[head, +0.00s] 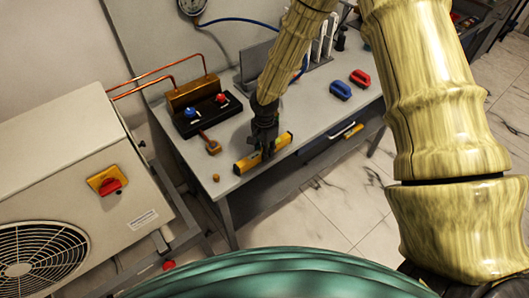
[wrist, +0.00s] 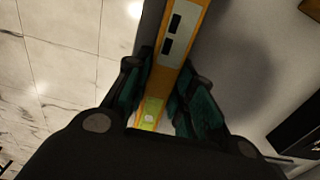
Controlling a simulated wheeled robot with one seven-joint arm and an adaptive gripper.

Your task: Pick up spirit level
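The yellow spirit level (head: 281,142) lies along the front of the grey workbench in the head view. In the wrist view the level (wrist: 185,22) runs between my fingers, with dark windows and a greenish vial (wrist: 151,112). My gripper (head: 266,150) points down over the level's middle and covers part of it. In the wrist view the dark teal finger pads of my gripper (wrist: 164,75) stand close on both sides and appear to press on it. The level looks at bench height; any small gap beneath it cannot be seen.
A wooden-handled tool (head: 212,146) and a valve block (head: 203,108) with blue and red knobs stand left on the workbench (head: 235,205). Blue (head: 340,90) and red (head: 360,78) objects lie to the right. A large grey fan unit (head: 70,180) stands left of the bench.

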